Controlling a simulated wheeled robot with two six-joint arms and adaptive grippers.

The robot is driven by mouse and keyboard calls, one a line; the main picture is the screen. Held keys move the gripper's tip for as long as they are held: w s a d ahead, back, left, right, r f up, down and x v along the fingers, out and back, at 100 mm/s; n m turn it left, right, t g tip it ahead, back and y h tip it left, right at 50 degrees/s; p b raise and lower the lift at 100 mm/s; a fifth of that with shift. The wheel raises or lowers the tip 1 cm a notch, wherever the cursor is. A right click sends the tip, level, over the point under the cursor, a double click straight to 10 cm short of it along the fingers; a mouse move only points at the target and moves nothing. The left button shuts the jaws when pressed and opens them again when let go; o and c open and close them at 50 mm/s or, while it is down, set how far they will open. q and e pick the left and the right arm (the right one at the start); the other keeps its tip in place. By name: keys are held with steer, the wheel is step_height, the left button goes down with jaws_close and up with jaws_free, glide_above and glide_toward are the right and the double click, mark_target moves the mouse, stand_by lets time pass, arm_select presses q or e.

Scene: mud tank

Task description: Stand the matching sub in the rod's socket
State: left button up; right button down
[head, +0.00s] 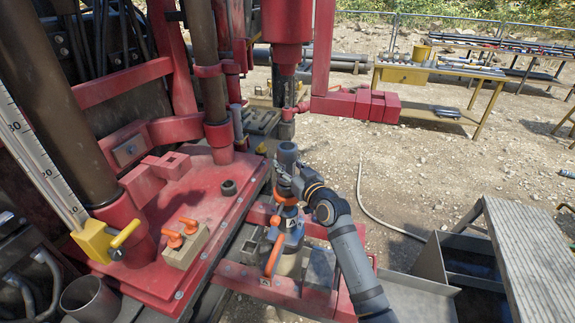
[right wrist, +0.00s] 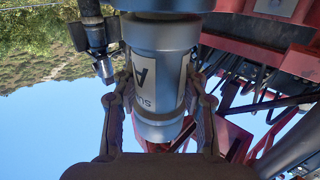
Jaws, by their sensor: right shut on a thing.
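A grey cylindrical sub (head: 287,153) stands roughly upright at the centre of the head view. My right gripper (head: 288,183) is shut around it from the right. In the right wrist view, which is upside down, the sub (right wrist: 158,65) shows a white label with a letter A, and my right gripper's fingers (right wrist: 160,88) grip both sides. Just below it in the head view is a grey piece with orange parts (head: 290,222), at the rod's place. The gripper hides the junction, so I cannot tell if the sub is seated in the socket. My left gripper is out of view.
A red deck (head: 215,215) lies left, with a dark ring (head: 229,187) and a small block with orange levers (head: 185,243) on it. A red drill head (head: 287,25) hangs above the sub. A yellow table (head: 440,73) stands back right; grey bins (head: 455,265) stand front right.

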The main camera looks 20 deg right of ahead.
steer(key=shift+f+b, duration=0.3)
steer(key=shift+b, duration=0.1)
steer(key=c, duration=0.6)
jaws_free()
steer(key=shift+s, duration=0.1)
steer(key=shift+c, duration=0.2)
steer(key=shift+f, duration=0.35)
steer(key=v, duration=1.2)
steer(key=shift+r, duration=0.3)
